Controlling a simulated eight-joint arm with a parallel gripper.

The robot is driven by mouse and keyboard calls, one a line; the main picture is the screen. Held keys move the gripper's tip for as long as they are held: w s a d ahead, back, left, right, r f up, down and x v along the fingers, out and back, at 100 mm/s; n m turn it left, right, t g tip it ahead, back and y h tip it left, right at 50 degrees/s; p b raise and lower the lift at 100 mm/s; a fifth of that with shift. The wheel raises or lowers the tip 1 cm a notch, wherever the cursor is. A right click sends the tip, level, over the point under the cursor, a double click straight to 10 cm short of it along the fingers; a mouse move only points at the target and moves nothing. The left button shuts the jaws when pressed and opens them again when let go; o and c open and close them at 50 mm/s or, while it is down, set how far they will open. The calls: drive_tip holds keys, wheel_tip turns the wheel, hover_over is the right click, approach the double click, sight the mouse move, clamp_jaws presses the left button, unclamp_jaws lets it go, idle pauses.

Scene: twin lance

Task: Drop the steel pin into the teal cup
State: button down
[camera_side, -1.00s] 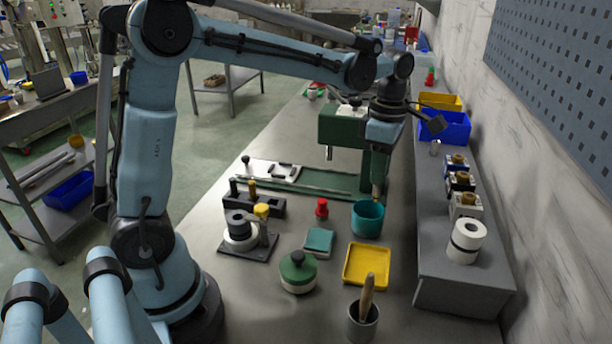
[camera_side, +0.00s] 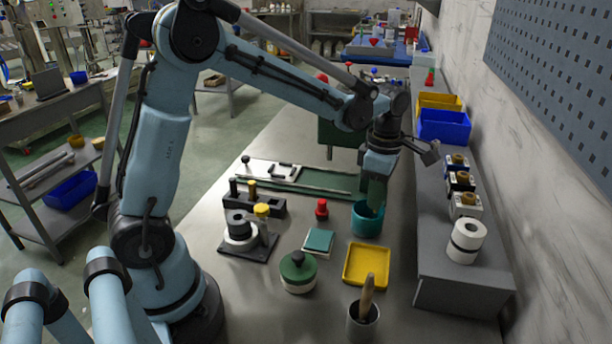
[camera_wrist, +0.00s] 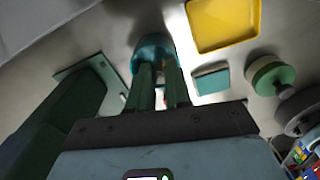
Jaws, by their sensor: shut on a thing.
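The teal cup (camera_side: 367,222) stands upright on the grey bench, and it also shows past my fingers in the wrist view (camera_wrist: 152,46). My gripper (camera_side: 374,208) points down, with its green fingertips at the cup's mouth, the tips partly hidden by the rim. In the wrist view the fingers (camera_wrist: 157,75) reach over the cup and are shut on a thin thing between them. I take it to be the steel pin, but its outline is not clear there and it is hidden in the side view.
A red knob (camera_side: 321,208), a teal square block (camera_side: 319,241) and a yellow tray (camera_side: 367,265) lie near the cup. A green lidded pot (camera_side: 298,272) and a grey cup with a wooden handle (camera_side: 363,322) stand in front. A green machine (camera_side: 341,135) stands behind.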

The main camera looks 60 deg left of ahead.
drive_tip(key=c, duration=1)
unclamp_jaws()
wheel_tip(320, 180, up, 12)
drive_tip(key=shift+r, duration=0.1)
drive_tip(key=s+f+m+t, duration=0.2)
drive_tip(key=s+m, duration=0.2)
drive_tip(key=m, duration=0.4)
drive_tip(key=s+f+m+t, duration=0.2)
drive_tip(key=s+m, duration=0.2)
drive_tip(key=m, duration=0.4)
drive_tip(key=s+f+m+t, duration=0.2)
drive_tip(key=s+m, duration=0.3)
drive_tip(key=m, duration=0.3)
drive_tip(key=shift+s+d+f+m+t, duration=0.1)
drive_tip(key=shift+d+f+m+t, duration=0.1)
drive_tip(key=shift+d+m+t, duration=0.3)
